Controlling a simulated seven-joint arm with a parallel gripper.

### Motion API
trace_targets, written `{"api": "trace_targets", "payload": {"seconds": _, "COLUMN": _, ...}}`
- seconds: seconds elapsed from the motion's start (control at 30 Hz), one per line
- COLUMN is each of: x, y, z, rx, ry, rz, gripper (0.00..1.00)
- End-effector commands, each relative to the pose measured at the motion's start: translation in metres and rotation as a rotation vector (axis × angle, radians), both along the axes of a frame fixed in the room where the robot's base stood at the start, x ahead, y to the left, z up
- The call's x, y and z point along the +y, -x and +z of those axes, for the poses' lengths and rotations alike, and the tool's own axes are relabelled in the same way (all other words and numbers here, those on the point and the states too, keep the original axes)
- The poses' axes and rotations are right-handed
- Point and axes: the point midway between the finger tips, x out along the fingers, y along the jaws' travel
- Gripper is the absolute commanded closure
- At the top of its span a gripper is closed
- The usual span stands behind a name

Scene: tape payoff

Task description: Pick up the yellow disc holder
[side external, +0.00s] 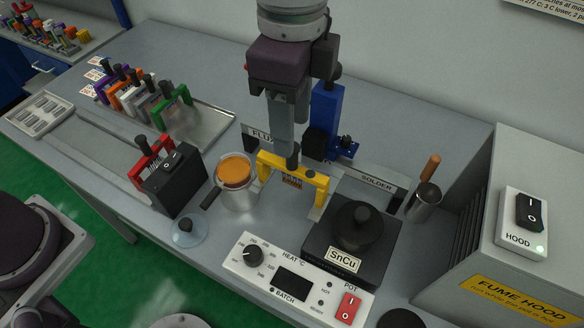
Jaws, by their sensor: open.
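The yellow disc holder (318,181) is an upright arch-shaped frame with a black knob (293,156) on its top bar. It stands between the flux cup and the solder pot in the side external view. My gripper (288,148) points down over the holder, with its fingers at the knob. It is open, and the near finger partly covers the knob. I cannot tell whether the fingers touch it.
A cup of orange liquid (235,171) is left of the holder. The SnCu pot (359,226) is to the right, behind a control panel (295,280). A blue device (327,115) stands behind. A black switch box (174,181) and several coloured holders (132,92) are left. The fume hood (530,240) is right.

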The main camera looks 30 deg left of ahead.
Motion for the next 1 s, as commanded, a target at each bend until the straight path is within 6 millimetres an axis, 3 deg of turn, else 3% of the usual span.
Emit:
{"api": "trace_targets", "payload": {"seconds": 0.33, "x": -0.002, "y": 0.004, "z": -0.058, "rx": 0.002, "ry": -0.002, "rz": 0.005, "gripper": 0.54}}
{"api": "trace_targets", "payload": {"seconds": 0.6, "x": -0.002, "y": 0.003, "z": -0.065, "rx": 0.0, "ry": 0.0, "rz": 0.006, "gripper": 0.54}}
{"api": "trace_targets", "payload": {"seconds": 0.63, "x": -0.002, "y": 0.003, "z": -0.065, "rx": 0.0, "ry": 0.0, "rz": 0.006, "gripper": 0.56}}
{"api": "trace_targets", "payload": {"seconds": 0.87, "x": -0.001, "y": 0.003, "z": -0.065, "rx": -0.001, "ry": 0.0, "rz": 0.007, "gripper": 1.0}}
{"api": "trace_targets", "payload": {"seconds": 1.0, "x": -0.001, "y": 0.003, "z": -0.065, "rx": -0.001, "ry": 0.001, "rz": 0.007, "gripper": 1.0}}
